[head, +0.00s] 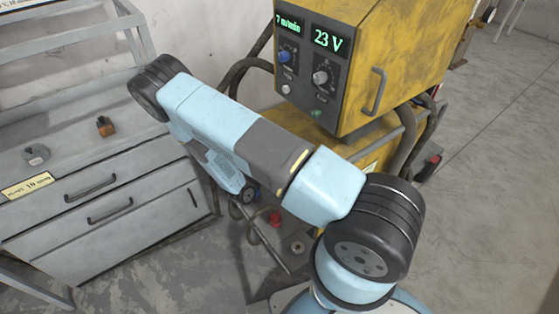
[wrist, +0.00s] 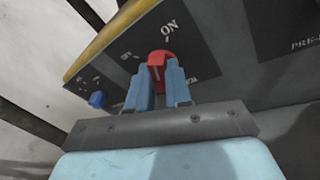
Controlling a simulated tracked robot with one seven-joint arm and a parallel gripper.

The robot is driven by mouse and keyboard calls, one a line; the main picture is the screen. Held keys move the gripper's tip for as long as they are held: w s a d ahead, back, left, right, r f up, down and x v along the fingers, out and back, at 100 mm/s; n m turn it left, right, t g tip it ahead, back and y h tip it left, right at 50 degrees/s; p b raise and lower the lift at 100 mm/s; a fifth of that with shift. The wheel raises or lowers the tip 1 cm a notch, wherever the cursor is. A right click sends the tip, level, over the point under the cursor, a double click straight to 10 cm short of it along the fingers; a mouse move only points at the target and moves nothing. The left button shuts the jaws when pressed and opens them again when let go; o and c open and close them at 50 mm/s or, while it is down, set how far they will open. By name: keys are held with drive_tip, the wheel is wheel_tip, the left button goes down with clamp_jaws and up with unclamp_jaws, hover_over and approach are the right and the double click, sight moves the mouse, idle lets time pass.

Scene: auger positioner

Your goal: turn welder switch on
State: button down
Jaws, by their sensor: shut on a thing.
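The red welder switch (wrist: 158,60) shows in the wrist view on a dark panel with a yellow edge. An "ON" mark stands above it and a mark that looks like "OFF" is at its upper left. My gripper (wrist: 160,84) is shut on the switch, with one blue finger on each side of it. The switch's exact angle is hard to tell. In the head view the yellow welder (head: 405,50) has lit displays reading "7 m/min" and "23 V". My arm crosses in front of it, and the gripper and switch are hidden there.
A blue knob (wrist: 97,99) sits left of the switch in the wrist view. In the head view, a grey drawer cabinet (head: 130,215) stands at the left with small parts on top. Pipes and cables surround the welder. The floor at right is clear.

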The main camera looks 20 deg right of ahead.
drive_tip(key=shift+a+f+m+t, duration=0.1)
drive_tip(key=shift+m+t, duration=0.15)
drive_tip(key=shift+m, duration=0.45)
drive_tip(key=shift+a+f+m+t, duration=0.1)
drive_tip(key=shift+m+t, duration=0.15)
drive_tip(key=shift+m, duration=0.45)
drive_tip(key=shift+m+h, duration=0.3)
drive_tip(key=shift+h, duration=0.1)
drive_tip(key=c, duration=1.1)
unclamp_jaws()
drive_tip(key=shift+d, duration=0.1)
drive_tip(key=shift+o, duration=0.2)
drive_tip(key=shift+s, duration=0.1)
drive_tip(key=v, duration=1.3)
drive_tip(key=shift+a, duration=0.35)
drive_tip(key=shift+s+r, duration=0.1)
drive_tip(key=shift+s, duration=0.05)
